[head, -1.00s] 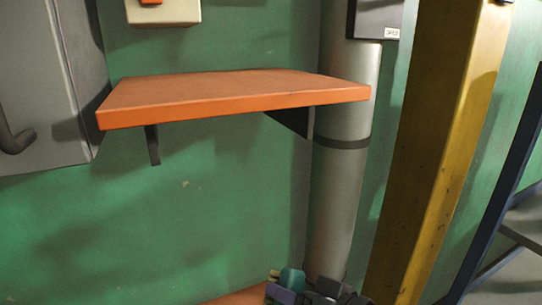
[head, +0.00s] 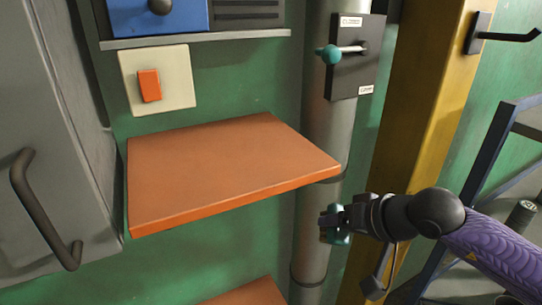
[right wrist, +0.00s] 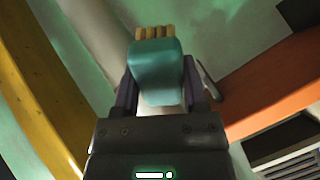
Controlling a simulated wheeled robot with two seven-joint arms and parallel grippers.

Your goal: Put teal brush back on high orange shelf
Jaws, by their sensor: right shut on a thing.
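The high orange shelf (head: 225,165) is fixed to the green wall in the head view, and its top is bare. My right gripper (head: 334,224) is to the right of the shelf's front right corner and looks a little lower than its top. It is shut on the teal brush (head: 340,238), mostly hidden by the fingers there. In the right wrist view the teal brush (right wrist: 158,72) sits between both fingers, its tan bristles pointing away from the gripper. The orange shelf (right wrist: 275,92) shows at the right of that view, apart from the brush. My left gripper is not in view.
A grey pipe (head: 315,120) runs behind the shelf's right end. A black box with a teal-knobbed lever (head: 330,54) is on it. A yellow column (head: 415,100) stands right. A grey cabinet (head: 60,110) with a handle flanks the left. A lower orange shelf (head: 250,293) is below.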

